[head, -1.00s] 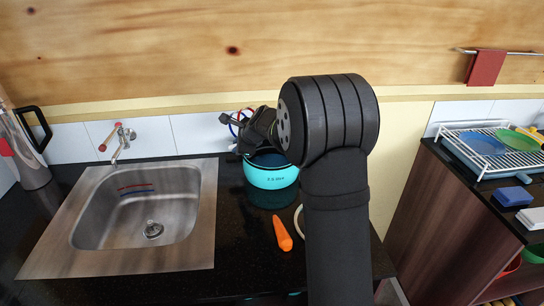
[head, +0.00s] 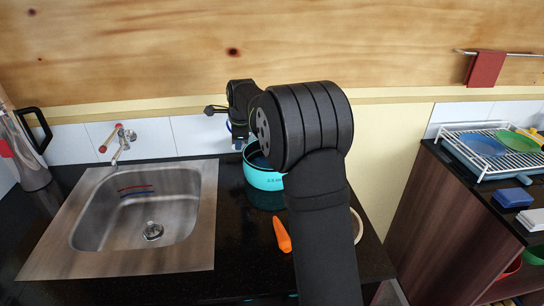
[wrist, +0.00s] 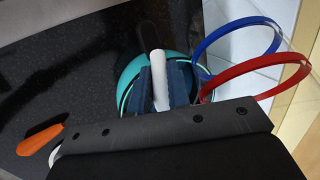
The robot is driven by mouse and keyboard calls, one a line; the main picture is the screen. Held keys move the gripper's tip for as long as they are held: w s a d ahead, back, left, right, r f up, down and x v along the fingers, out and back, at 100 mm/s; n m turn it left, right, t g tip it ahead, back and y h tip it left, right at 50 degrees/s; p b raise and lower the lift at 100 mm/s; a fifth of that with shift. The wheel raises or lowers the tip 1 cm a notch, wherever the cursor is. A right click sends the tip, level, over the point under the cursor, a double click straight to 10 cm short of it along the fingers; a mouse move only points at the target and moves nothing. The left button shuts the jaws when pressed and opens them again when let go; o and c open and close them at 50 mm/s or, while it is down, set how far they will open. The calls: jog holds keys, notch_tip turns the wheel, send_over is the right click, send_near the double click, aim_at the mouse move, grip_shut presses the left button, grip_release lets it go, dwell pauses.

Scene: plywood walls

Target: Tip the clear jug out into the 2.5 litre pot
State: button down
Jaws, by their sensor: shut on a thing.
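In the wrist view the pot (wrist: 130,75) lies behind and below my gripper. My gripper (wrist: 161,88), with dark blue fingers, is shut on a white upright part, which looks like the clear jug's handle. The jug shows mainly as a blue ring (wrist: 235,22) and a red ring (wrist: 257,91) right of the fingers; its clear wall and contents cannot be made out. In the head view my gripper (head: 238,138) is small, above the pot's back left edge.
An orange carrot-like thing (head: 282,235) lies on the counter in front of the pot. The steel sink (head: 190,225) and tap (head: 121,142) are to the left. A tall jug-like vessel (head: 25,150) stands at far left. A dish rack (head: 490,150) is at right.

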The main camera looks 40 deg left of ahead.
jog(key=shift+a+f+h, duration=0.1)
jog(key=shift+a+h, duration=0.4)
jog(key=shift+h, duration=0.9)
jog(key=r, duration=0.7)
jog(key=shift+a+r+b, duration=0.35)
jog(key=shift+a+b, duration=0.05)
jog(key=shift+s+a+f+n+t+h+b, duration=0.1)
jog(key=shift+a+f+n+t+h+b, duration=0.15)
jog(key=shift+f+h, duration=0.55)
jog(key=shift+s+a+f+t+h+b, duration=0.15)
jog(key=shift+a+f+h, duration=0.2)
jog(key=shift+f+h, duration=0.45)
jog(key=shift+w+a+f+n+t+h+b, duration=0.1)
jog(key=shift+a+f+n+t+h, duration=0.3)
jog(key=shift+f, duration=0.6)
jog(key=shift+d+m, duration=0.1)
jog(key=shift+m, duration=0.15)
